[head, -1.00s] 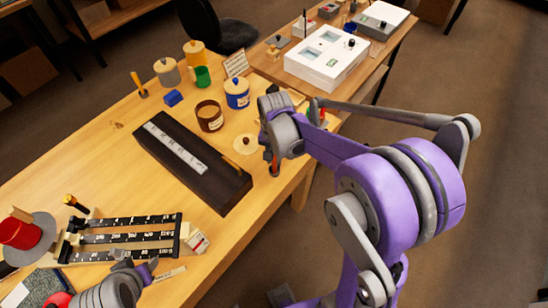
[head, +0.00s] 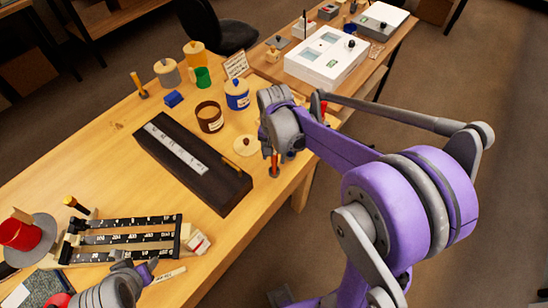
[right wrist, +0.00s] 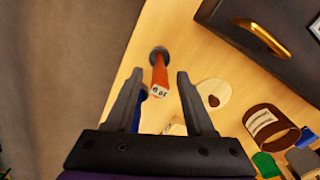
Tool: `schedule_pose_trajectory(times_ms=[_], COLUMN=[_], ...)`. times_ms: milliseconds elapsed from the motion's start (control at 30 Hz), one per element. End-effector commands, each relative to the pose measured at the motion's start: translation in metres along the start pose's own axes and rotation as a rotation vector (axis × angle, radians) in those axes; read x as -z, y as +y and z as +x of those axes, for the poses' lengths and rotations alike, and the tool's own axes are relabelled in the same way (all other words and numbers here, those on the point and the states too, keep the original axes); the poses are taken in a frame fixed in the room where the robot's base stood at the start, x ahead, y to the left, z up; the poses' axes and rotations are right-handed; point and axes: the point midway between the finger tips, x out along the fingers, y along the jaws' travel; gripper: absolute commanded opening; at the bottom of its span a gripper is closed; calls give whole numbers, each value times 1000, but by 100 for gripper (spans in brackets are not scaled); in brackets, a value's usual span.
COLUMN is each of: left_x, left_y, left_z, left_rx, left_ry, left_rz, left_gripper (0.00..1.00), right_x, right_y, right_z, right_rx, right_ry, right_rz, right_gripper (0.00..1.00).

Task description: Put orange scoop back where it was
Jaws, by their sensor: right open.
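The orange scoop (right wrist: 160,76) stands upright in a small dark round base (right wrist: 158,53) near the table edge. Its orange handle points up toward the right wrist camera, with a pale marked end. In the head view the orange scoop (head: 274,168) shows below my right gripper (head: 274,154). In the right wrist view my right gripper (right wrist: 160,73) is open, its fingers on either side of the handle with gaps showing. My left gripper (head: 144,268) is at the lower left by the slotted rack; its jaw opening is unclear.
A long dark case (head: 190,165) lies left of the scoop. A round pale lid (head: 246,145), a brown jar (head: 210,117) and a blue jar (head: 237,94) stand close by. A black slotted rack (head: 128,222) is at the front left. The table edge is just right of the scoop.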

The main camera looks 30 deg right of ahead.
Motion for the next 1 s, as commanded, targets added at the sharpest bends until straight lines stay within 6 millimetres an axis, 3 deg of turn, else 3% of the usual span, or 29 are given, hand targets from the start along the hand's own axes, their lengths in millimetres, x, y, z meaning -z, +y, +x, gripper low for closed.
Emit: schedule_pose_trajectory(times_ms=[300, 600, 767, 1000], left_x=[8, 9, 9, 9], left_y=[0, 0, 0, 0], left_z=[-7, -8, -8, -8], left_rx=[0, 0, 0, 0], left_ry=[7, 9, 8, 8], left_rz=[0, 0, 0, 0], left_gripper=[48, 48, 48, 48], right_x=[0, -6, -39, -108], right_y=[0, 2, 11, 36], right_z=[-70, -98, -98, -78], right_rx=[1, 7, 56, 148], right_ry=[1, 10, 86, 292], right_rz=[0, -21, -167, -524], right_gripper=[54, 54, 54, 54])
